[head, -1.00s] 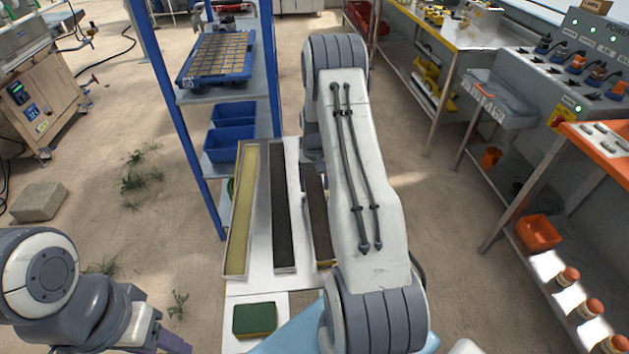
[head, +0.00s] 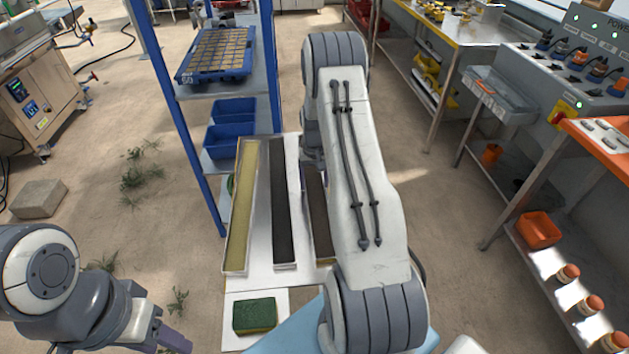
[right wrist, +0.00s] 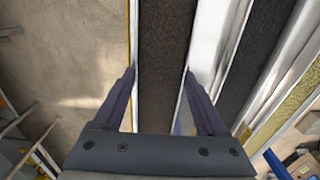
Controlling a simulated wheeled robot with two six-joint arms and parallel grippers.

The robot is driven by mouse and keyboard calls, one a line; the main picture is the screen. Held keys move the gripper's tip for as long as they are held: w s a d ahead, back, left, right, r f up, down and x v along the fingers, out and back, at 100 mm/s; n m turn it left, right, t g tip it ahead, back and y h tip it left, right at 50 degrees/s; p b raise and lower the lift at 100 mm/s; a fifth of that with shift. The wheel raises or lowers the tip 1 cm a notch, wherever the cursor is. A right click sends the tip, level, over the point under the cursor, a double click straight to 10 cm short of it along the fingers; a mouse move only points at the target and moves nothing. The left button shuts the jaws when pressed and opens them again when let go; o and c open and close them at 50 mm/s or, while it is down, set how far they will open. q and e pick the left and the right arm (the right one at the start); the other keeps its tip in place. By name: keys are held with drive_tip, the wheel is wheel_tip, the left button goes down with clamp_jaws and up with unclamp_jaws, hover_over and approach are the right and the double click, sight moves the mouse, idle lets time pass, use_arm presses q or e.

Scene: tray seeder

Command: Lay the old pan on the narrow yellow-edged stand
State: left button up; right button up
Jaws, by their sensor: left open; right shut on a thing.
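A long narrow pan with brown fill (head: 318,225) lies along the right side of a white-topped stand (head: 263,215), partly hidden by my right arm. In the right wrist view, my right gripper (right wrist: 160,75) has its fingers on both long sides of this brown pan (right wrist: 163,45) and is shut on it. Thin yellow edging shows beside the pan there. A black-filled pan (head: 284,205) and a yellow-filled pan (head: 243,205) lie parallel to its left. Which pan is the old one is not marked. My left gripper (head: 172,338) is open and empty at the bottom left, partly cut off.
A green and yellow sponge (head: 255,315) lies on a white surface at the near end. A blue-posted rack (head: 185,140) with blue bins (head: 228,138) and a seed tray (head: 216,55) stands at the left. Benches line the right, with bare floor between.

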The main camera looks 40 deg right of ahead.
drive_tip(key=o, duration=1.3)
wheel_tip(320, 180, up, 10)
drive_tip(key=shift+r, duration=0.2)
drive_tip(key=s+a+r+n+p, duration=0.15)
drive_tip(key=a+r, duration=0.25)
drive_tip(key=a, duration=0.4)
drive_tip(key=s+a+r+n, duration=0.15)
drive_tip(key=a+r, duration=0.25)
drive_tip(key=a, duration=0.4)
drive_tip(key=s+a+r+n, duration=0.1)
drive_tip(key=a+r+n, duration=0.2)
drive_tip(key=a, duration=0.5)
drive_tip(key=s+a+r+n+p, duration=0.1)
drive_tip(key=s+a+r+n, duration=0.25)
drive_tip(key=s+a, duration=0.55)
drive_tip(key=s+a+r+n+p, duration=0.1)
drive_tip(key=s+a+n, duration=0.1)
drive_tip(key=s, duration=0.5)
drive_tip(key=s+a+r+n+y, duration=0.1)
drive_tip(key=s+a+n, duration=0.1)
drive_tip(key=s, duration=0.6)
drive_tip(key=shift+a+p, duration=0.35)
drive_tip(key=shift+a, duration=0.1)
